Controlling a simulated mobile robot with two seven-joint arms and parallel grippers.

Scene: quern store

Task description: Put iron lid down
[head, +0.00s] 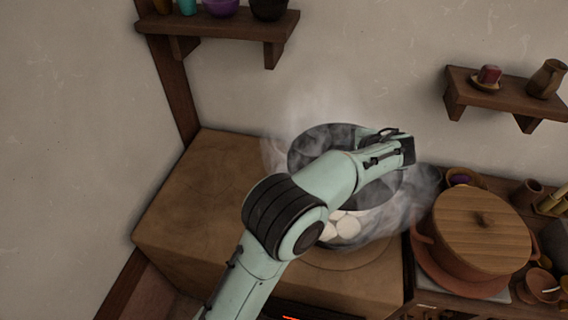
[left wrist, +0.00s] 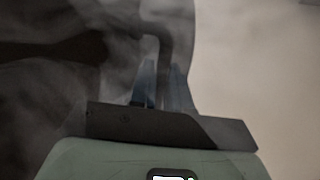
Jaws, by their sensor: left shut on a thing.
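The iron lid (head: 309,150) is a dark disc tilted up above the far side of the dark pot (head: 384,194), partly hidden by my left arm and steam. My left gripper (head: 401,139) is above the pot. In the left wrist view its blue fingers (left wrist: 163,88) are shut on the lid's bent dark handle, and the lid (left wrist: 55,65) fills the left side. The pot is uncovered, with several whitish round pieces (head: 346,226) showing inside. My right gripper is not in view.
Steam rises around the pot on the brown stove block (head: 205,190), whose top is clear at left. A clay pot with a wooden lid (head: 478,225) stands close at right, near cups and bowls. Two wall shelves (head: 225,27) (head: 505,97) hold small vessels.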

